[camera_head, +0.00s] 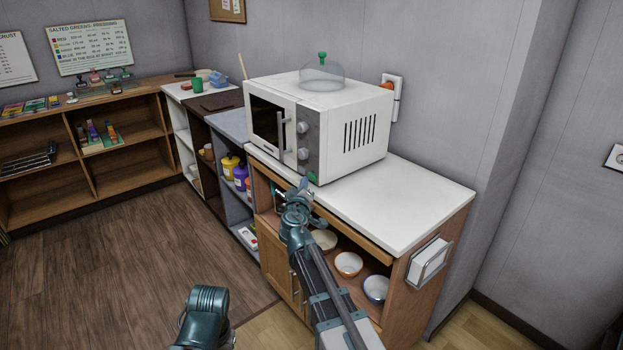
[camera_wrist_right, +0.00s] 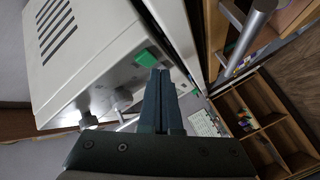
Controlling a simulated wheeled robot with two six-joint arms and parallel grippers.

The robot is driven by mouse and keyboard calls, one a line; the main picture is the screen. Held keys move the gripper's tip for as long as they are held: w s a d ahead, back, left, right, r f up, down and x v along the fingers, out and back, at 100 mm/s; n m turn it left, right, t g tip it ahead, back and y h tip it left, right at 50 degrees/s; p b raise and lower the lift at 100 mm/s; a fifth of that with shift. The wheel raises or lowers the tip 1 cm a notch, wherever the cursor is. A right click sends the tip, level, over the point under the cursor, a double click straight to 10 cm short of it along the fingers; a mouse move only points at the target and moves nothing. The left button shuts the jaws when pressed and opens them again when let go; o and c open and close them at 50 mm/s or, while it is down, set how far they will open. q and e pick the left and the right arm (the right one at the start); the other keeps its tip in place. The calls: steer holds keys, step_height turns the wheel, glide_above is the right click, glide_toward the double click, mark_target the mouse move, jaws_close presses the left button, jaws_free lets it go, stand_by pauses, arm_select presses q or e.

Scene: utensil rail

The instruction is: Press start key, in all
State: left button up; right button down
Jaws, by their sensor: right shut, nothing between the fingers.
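The white microwave (camera_head: 345,135) stands on the white counter top, its door shut. Its start key is a green key (camera_head: 312,177) low on the grey control panel, below two round knobs (camera_head: 303,140). In the right wrist view the green key (camera_wrist_right: 146,57) shows just beyond my fingertips. My right gripper (camera_head: 303,186) is shut and empty, in front of the panel's lower part and close to the key. In the right wrist view its fingers (camera_wrist_right: 162,75) lie together. I cannot tell whether they touch the key. My left gripper is out of view.
A glass dome with a green knob (camera_head: 322,57) sits on the microwave. The counter top (camera_head: 400,205) is clear to the right. Bowls (camera_head: 348,264) stand on the open shelf below, near my right arm. A towel holder (camera_head: 429,262) juts from the cabinet's side.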

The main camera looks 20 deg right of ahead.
steer(key=shift+w+d, duration=0.15)
steer(key=shift+d, duration=0.2)
